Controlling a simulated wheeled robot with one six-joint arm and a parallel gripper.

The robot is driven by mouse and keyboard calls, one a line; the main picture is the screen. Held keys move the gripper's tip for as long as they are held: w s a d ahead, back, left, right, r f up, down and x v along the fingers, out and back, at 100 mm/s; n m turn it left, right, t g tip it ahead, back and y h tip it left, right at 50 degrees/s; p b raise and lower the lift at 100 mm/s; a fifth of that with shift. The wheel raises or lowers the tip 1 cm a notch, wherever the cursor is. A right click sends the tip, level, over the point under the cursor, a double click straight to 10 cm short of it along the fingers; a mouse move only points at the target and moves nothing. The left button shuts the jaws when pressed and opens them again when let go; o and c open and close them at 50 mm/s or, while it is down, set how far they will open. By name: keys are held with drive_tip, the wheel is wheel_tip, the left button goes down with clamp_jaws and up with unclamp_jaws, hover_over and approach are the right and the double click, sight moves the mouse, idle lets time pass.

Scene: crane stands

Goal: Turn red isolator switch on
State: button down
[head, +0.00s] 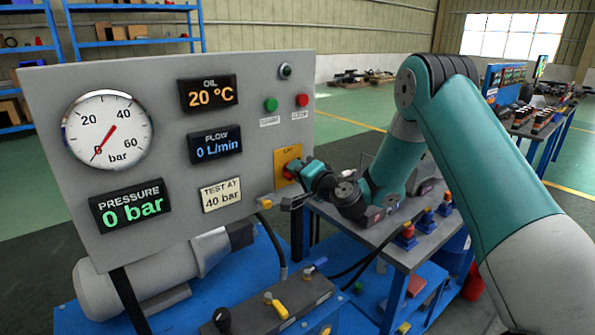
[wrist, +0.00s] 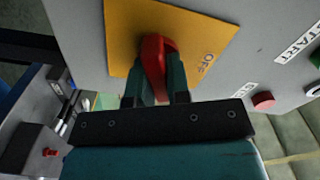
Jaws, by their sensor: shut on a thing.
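The red isolator switch (wrist: 153,56) is a red handle on a yellow plate (wrist: 120,25) at the lower right of the grey control panel (head: 255,130). In the head view the yellow plate (head: 284,155) shows, with the switch mostly hidden by my gripper. My gripper (head: 296,169) reaches the panel from the right. In the wrist view its two fingers (wrist: 159,75) are shut on the red handle, one on each side. The word OFF is readable on the plate beside the handle.
Green (head: 270,104) and red (head: 302,100) buttons sit above the switch. The pressure display (head: 130,204) reads 0 bar. A grey bench (head: 390,240) with red-topped blue items stands right of the panel, below my arm. Hoses and a valve block (head: 270,305) lie below.

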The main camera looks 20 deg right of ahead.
drive_tip(key=m, duration=0.4)
drive_tip(key=shift+d+f+m+p, duration=0.1)
drive_tip(key=shift+d+m+p, duration=0.05)
drive_tip(key=shift+m+p, duration=0.2)
drive_tip(key=shift+m, duration=0.25)
drive_tip(key=c, duration=1.1)
unclamp_jaws()
drive_tip(key=shift+f, duration=0.1)
drive_tip(key=shift+s+d+f+b, duration=0.1)
drive_tip(key=shift+s+f+b, duration=0.05)
drive_tip(key=shift+s+b, duration=0.25)
drive_tip(key=shift+b+v, duration=6.95)
drive_tip(key=shift+v, duration=1.3)
